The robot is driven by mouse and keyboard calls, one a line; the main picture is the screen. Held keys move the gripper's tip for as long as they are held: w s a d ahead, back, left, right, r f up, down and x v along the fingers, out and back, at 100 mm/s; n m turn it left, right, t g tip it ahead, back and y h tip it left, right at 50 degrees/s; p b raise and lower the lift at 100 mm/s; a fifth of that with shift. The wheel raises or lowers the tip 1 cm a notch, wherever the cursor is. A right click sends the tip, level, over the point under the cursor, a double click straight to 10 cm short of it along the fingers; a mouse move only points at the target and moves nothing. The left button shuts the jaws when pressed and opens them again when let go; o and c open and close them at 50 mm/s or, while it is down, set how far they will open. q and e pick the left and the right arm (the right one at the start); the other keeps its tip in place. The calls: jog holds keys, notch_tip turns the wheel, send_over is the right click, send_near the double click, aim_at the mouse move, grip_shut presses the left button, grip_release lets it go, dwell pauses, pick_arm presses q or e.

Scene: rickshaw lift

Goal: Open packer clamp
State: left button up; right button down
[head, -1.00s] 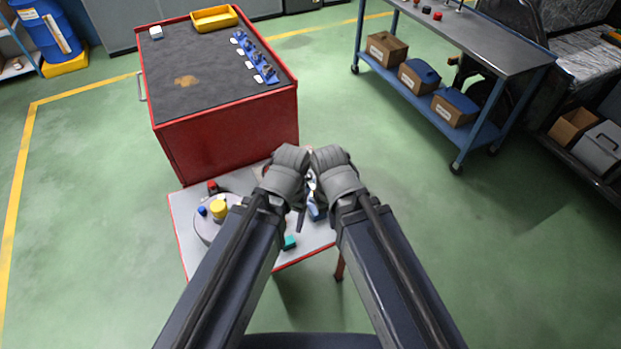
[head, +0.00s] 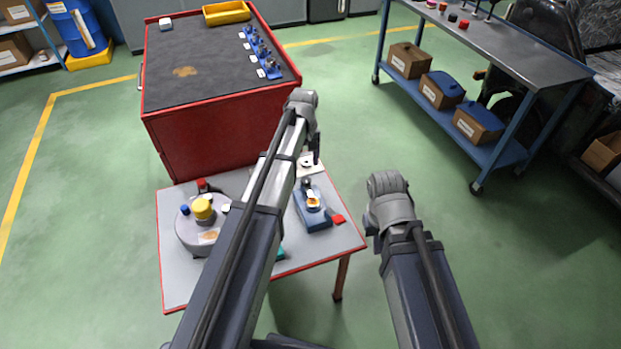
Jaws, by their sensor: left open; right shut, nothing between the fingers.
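A small blue-grey device (head: 313,212) with a pale and orange part on top and a red tab (head: 338,219) at its side sits on the right part of a small grey table (head: 345,238). It looks like the packer clamp, but it is too small to tell whether it is open. My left gripper (head: 316,152) is over the table's far right area, beyond the device and apart from it. It is open, though its fingers are partly hidden. My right gripper (head: 371,233) is shut and empty, just off the table's right edge, apart from the device.
A round grey unit (head: 190,235) with yellow, blue and red knobs is on the table's left, partly behind my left arm. A red cabinet (head: 215,140) stands behind the table. A blue-framed workbench (head: 500,50) is at the right. The green floor between is clear.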

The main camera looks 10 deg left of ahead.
aim_at(306, 180)
pick_arm(q)
jog(key=shift+f+b, duration=3.75)
jog(key=shift+f, duration=0.15)
jog(key=shift+c, duration=0.3)
grip_shut()
